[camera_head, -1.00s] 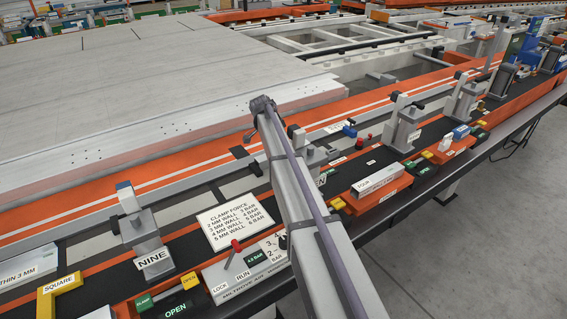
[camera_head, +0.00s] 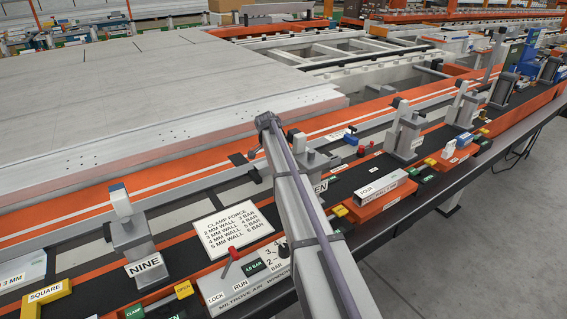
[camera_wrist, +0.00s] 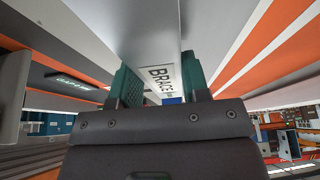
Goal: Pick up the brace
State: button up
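The brace (camera_wrist: 150,30) is a smooth grey bar with a white label reading BRACE. In the wrist view it runs from the top of the picture down between the two green fingers of my gripper (camera_wrist: 162,82). One finger stands on each side of it, close to its faces. Whether both fingers press on it is not clear. The dark gripper body hides the bar's near part. In the head view my arm crosses the middle of the picture, and neither the fingers nor the brace can be made out there.
In the head view a NINE post (camera_head: 132,235), a clamp force sign (camera_head: 233,229) and a valve box (camera_head: 245,285) stand left of my arm. An orange block with a grey bar (camera_head: 381,188) and several clamp posts stand right. A large grey panel (camera_head: 120,90) lies behind.

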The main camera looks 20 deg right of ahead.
jog(key=c, duration=0.5)
jog(key=shift+c, duration=0.2)
